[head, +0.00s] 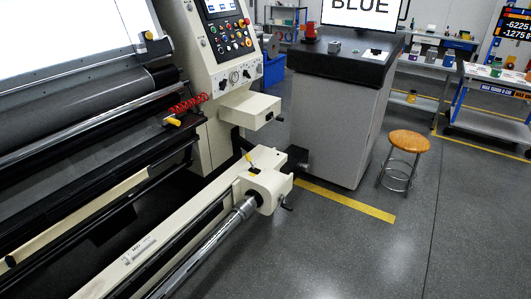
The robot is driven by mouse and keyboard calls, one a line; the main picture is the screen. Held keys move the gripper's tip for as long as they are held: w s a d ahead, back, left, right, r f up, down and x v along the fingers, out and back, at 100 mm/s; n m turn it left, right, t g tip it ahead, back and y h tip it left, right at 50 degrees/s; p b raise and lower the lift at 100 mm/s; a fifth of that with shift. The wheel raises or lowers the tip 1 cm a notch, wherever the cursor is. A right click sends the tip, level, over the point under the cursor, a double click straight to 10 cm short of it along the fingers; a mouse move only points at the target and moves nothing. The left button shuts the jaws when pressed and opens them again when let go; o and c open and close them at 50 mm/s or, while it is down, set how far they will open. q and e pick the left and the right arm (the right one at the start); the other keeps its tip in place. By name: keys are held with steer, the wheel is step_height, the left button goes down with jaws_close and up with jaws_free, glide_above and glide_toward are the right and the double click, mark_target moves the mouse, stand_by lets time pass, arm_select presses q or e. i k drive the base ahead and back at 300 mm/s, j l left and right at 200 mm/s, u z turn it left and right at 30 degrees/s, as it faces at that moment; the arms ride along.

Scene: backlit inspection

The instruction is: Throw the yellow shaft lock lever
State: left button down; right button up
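A small lever with a yellow tip (249,157) stands on top of the cream end housing (266,184) at the lower centre of the head view. It leans slightly to the left, and its foot is dark. A shiny metal shaft (205,248) runs from this housing toward the bottom left. A small dark crank handle (287,204) sticks out on the housing's right side. Neither of my grippers is in view.
The cream control panel (226,45) and machine rollers fill the left. A grey cabinet with a dark top (335,125) stands behind the housing. A wooden-topped stool (409,141) stands to its right. The floor at the lower right is clear.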

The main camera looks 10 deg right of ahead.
mark_target(247, 155)
steer(key=i+l+z, duration=0.1)
steer(key=i, duration=0.25)
steer(key=i+l+z, duration=0.1)
steer(key=i+l, duration=0.15)
steer(key=i, duration=0.15)
steer(key=i+l+z, duration=0.1)
steer(key=i, duration=0.25)
